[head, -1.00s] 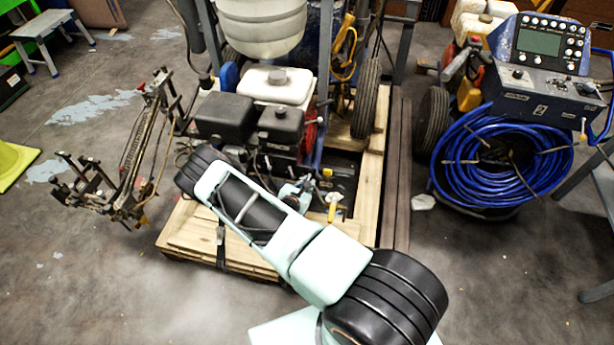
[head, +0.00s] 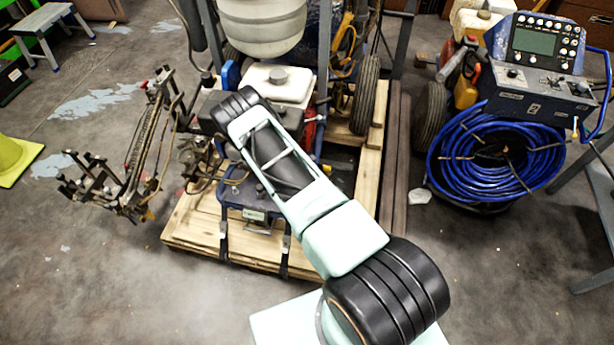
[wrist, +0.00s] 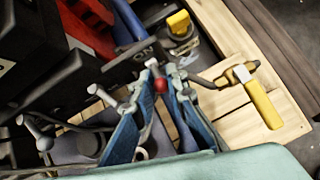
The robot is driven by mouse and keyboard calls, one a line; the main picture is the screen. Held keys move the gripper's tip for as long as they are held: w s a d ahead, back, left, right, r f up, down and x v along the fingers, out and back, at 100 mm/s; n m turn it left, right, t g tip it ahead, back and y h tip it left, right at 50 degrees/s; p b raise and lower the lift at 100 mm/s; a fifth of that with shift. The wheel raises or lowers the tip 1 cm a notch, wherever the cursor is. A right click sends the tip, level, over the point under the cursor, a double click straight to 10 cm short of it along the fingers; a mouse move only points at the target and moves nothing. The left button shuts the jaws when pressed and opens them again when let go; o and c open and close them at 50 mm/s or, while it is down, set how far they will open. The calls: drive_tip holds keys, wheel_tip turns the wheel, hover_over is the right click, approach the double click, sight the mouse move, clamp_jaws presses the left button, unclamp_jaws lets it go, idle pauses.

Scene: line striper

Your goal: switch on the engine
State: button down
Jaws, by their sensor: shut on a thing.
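My gripper's blue-grey fingers show in the wrist view (wrist: 157,90), close to the dark engine side. A small red knob (wrist: 160,85) sits between the fingertips, and the gripper appears shut on it. Whether the knob is the engine switch, I cannot tell. My gripper is hidden behind my arm in the head view.
A yellow-handled valve (wrist: 263,103) and a yellow-topped fitting (wrist: 178,22) lie right of my gripper. The machine stands on a wooden pallet (head: 205,235). A second striper with a blue hose coil (head: 450,160) stands at right. Open floor lies in front.

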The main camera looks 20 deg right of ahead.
drive_tip(key=shift+a, duration=0.15)
drive_tip(key=c, duration=1.9)
unclamp_jaws()
drive_tip(key=shift+c, duration=0.2)
drive_tip(key=v, duration=1.2)
